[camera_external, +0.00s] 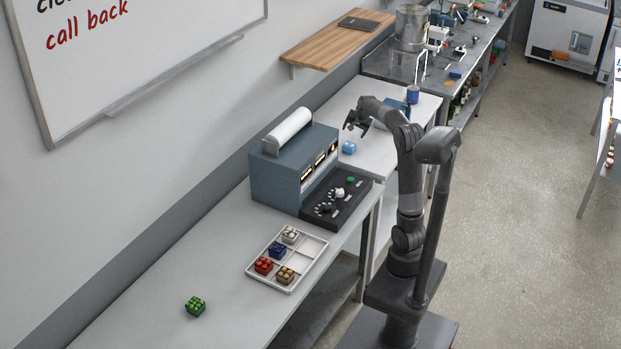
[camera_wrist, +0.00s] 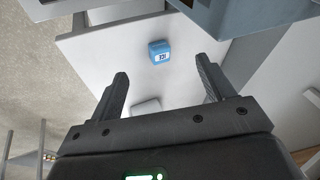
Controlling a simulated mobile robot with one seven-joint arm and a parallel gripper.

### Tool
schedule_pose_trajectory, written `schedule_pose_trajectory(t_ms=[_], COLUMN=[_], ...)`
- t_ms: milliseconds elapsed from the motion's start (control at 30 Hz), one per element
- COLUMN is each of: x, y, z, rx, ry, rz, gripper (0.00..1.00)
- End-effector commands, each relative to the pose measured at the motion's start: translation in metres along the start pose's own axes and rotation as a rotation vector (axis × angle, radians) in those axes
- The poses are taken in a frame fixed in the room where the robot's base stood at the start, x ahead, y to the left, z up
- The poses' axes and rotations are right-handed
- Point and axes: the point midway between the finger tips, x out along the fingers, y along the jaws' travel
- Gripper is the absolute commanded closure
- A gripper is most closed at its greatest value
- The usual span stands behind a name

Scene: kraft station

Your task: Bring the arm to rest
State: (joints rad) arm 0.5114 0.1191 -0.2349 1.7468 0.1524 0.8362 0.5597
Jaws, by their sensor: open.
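My gripper (camera_external: 356,123) is raised above the white table behind the blue-grey machine in the external view. In the wrist view my gripper (camera_wrist: 163,88) has its two dark fingers spread wide with nothing between them. A small blue block (camera_external: 349,147) lies on the white table below and a little left of the gripper. It also shows in the wrist view (camera_wrist: 160,57), beyond the fingertips, with a white label on it. A flat whitish piece (camera_wrist: 145,107) shows low between the fingers; I cannot tell what it is.
The blue-grey machine (camera_external: 284,170) with a paper roll stands left of my arm. A compartment tray (camera_external: 310,246) with several coloured blocks and a green block (camera_external: 195,306) are on the near table. A dark blue cup (camera_external: 412,94) stands right of the gripper.

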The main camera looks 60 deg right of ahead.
Motion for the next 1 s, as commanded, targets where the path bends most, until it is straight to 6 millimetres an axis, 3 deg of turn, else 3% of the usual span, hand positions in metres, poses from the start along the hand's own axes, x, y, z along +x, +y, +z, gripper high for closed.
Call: schedule_pose_trajectory(t_ms=[33,100,267,467,600,800,1000], x=[-0.007,-0.023,-0.053,-0.09,-0.11,-0.128,-0.132], y=[0.006,-0.007,-0.014,-0.004,0.017,0.058,0.093], z=[0.012,0.044,0.112,0.202,0.261,0.331,0.371], rx=[-0.009,-0.103,-0.297,-0.575,-0.776,-1.054,-1.247], ry=[0.011,-0.012,-0.049,-0.081,-0.093,-0.091,-0.078], rz=[-0.022,-0.043,-0.085,-0.143,-0.18,-0.225,-0.251], gripper=[0.26,0.26,0.26,0.26,0.26,0.26,0.26])
